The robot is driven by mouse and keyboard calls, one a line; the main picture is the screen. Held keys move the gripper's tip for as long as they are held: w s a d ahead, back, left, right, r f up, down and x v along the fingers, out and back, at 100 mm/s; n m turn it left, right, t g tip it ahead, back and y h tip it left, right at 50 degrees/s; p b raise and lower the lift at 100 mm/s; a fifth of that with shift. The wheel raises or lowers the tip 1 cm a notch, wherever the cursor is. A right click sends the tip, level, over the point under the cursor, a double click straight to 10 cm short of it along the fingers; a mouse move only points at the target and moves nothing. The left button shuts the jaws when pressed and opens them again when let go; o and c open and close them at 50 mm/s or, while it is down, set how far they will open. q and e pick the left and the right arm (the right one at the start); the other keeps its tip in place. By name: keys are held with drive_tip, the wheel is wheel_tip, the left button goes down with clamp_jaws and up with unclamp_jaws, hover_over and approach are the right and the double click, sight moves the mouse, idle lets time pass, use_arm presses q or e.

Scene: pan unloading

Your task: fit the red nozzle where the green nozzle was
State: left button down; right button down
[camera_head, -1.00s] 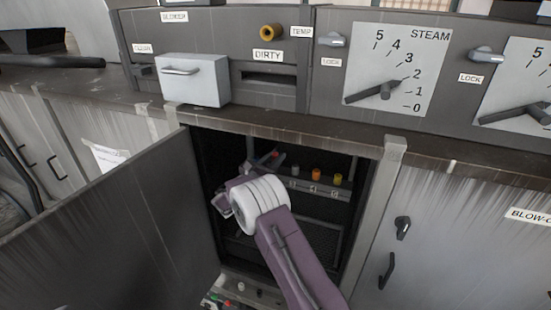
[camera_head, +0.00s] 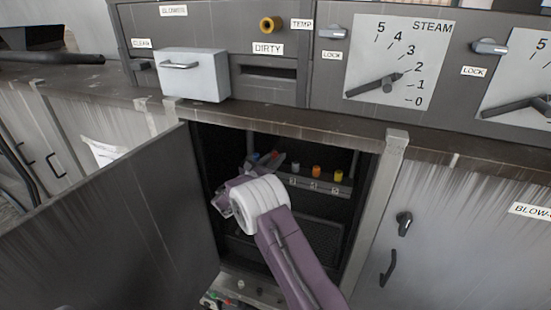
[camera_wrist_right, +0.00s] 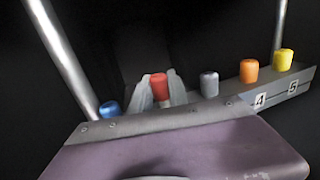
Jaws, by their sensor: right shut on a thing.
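The red nozzle (camera_wrist_right: 158,86) stands upright between the two pale fingers of my right gripper (camera_wrist_right: 160,91), which is shut on it. In the head view, my right gripper (camera_head: 265,160) reaches into the open cabinet at the left part of the nozzle rail (camera_head: 327,186). The red nozzle lines up between the blue nozzle (camera_wrist_right: 108,109) and the grey nozzle (camera_wrist_right: 209,84). My own wrist hides its base, so I cannot tell whether it is seated. I see no green nozzle in the row. My left gripper is not in view.
The orange nozzle (camera_wrist_right: 249,70) and yellow nozzle (camera_wrist_right: 283,60) stand farther right on the rail, above number labels. The cabinet door (camera_head: 110,225) is open to the left. Small coloured pieces lie low at the cabinet's front. Metal rods flank the dark interior.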

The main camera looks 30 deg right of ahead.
drive_tip(key=shift+f+b, duration=0.85)
drive_tip(key=shift+f, duration=0.1)
idle(0.3)
drive_tip(key=c, duration=1.2)
unclamp_jaws()
drive_tip(key=shift+o, duration=0.2)
drive_tip(key=b+v, duration=0.3)
drive_tip(key=v, duration=0.6)
